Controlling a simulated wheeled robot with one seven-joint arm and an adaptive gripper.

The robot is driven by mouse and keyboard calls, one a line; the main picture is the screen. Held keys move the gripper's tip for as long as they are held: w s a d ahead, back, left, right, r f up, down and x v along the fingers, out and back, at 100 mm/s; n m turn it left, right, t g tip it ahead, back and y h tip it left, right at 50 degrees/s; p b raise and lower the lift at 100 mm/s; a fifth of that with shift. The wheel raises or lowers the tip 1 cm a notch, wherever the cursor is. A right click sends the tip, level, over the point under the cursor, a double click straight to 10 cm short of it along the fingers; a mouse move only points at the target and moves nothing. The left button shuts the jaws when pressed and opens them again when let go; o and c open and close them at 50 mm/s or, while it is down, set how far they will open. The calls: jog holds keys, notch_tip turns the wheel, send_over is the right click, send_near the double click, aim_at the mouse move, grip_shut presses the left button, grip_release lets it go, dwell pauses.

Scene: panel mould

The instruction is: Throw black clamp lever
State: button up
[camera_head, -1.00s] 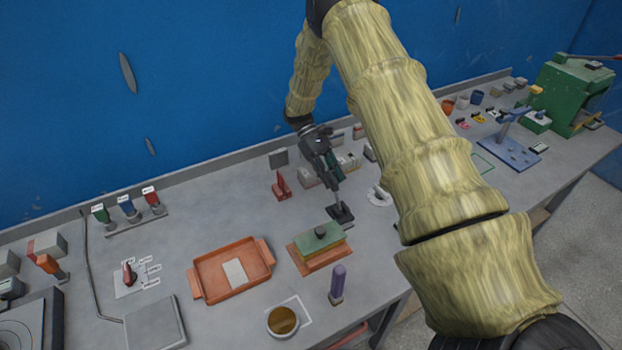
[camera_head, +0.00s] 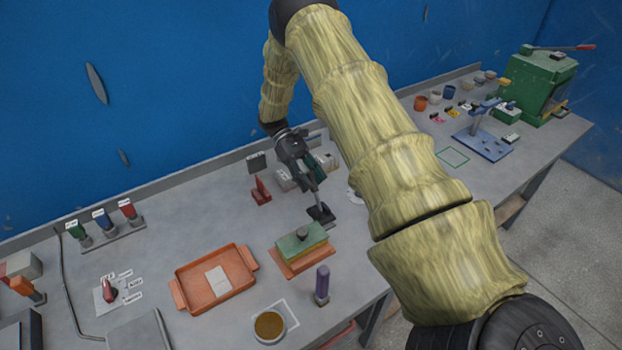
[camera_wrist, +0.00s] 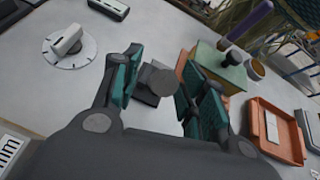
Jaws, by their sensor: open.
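The black clamp lever (camera_head: 320,214) stands on the bench, right of a small red bracket and behind the green and yellow block. Its dark base and upright stem show below my gripper (camera_head: 311,180) in the head view. In the wrist view, the clamp's round grey knob (camera_wrist: 157,78) is between the two teal-padded fingers of my gripper (camera_wrist: 155,86), with gaps on both sides. My gripper is open and tilted down at it. The lower stem is partly hidden behind the knob in the wrist view.
The green and yellow block (camera_head: 302,243) sits on an orange plate near the clamp. An orange tray (camera_head: 178,297), a purple-handled tool (camera_head: 322,283) and a brown-filled cup (camera_head: 269,326) stand in front. A white dial (camera_wrist: 70,47) is close by. Bare bench lies left of the bracket.

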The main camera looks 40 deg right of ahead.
jog(key=shift+r, duration=0.1)
jog(key=v, duration=1.2)
dwell(0.5)
